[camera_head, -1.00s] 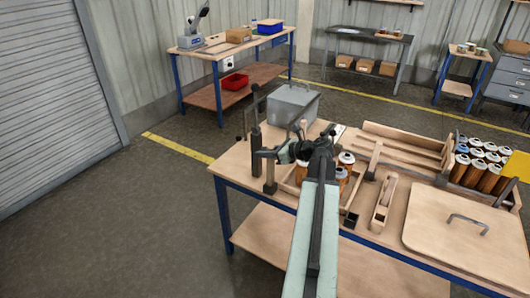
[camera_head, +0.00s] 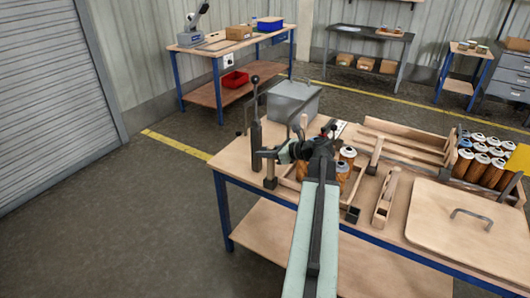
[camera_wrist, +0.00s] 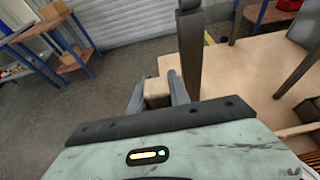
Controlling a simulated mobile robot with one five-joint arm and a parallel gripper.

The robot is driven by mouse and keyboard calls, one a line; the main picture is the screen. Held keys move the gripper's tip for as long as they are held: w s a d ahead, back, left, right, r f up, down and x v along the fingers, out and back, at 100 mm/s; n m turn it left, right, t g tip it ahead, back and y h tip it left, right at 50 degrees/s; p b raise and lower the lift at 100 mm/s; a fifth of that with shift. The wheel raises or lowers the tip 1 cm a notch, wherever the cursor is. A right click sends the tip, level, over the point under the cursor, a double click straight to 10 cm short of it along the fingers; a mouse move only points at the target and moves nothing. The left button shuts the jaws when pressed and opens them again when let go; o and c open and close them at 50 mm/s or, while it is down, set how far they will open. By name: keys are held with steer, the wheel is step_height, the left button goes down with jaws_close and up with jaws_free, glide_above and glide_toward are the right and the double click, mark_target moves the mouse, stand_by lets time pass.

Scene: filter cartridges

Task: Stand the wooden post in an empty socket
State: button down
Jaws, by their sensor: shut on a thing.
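My gripper (camera_head: 268,154) is at the left end of the near workbench (camera_head: 234,160), beside a tall dark upright with a ball-topped lever (camera_head: 256,135). It is shut on the wooden post (camera_head: 270,174), which hangs below the fingers, roughly upright. In the wrist view the post's light square end (camera_wrist: 157,92) shows between the two fingers. I cannot tell whether its foot touches the bench. A small dark block (camera_head: 352,214) at the bench's front edge looks like an empty socket. Another wooden post (camera_head: 375,153) stands in a dark base farther right. My arm hides part of the bench middle.
A grey box (camera_head: 293,102) stands behind my gripper. Orange cartridges (camera_head: 347,156) stand close to my arm, with more in a rack (camera_head: 480,165) at right. A wooden plane-like piece (camera_head: 385,200) and a handled board (camera_head: 460,225) lie in front. The bench's left corner is clear.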

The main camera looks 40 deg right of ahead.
steer(key=shift+f+b, duration=0.4)
steer(key=shift+f, duration=0.1)
steer(key=c, duration=1.1)
jaws_free()
steer(key=shift+c, duration=0.2)
steer(key=p+v, duration=0.3)
steer(key=v, duration=0.5)
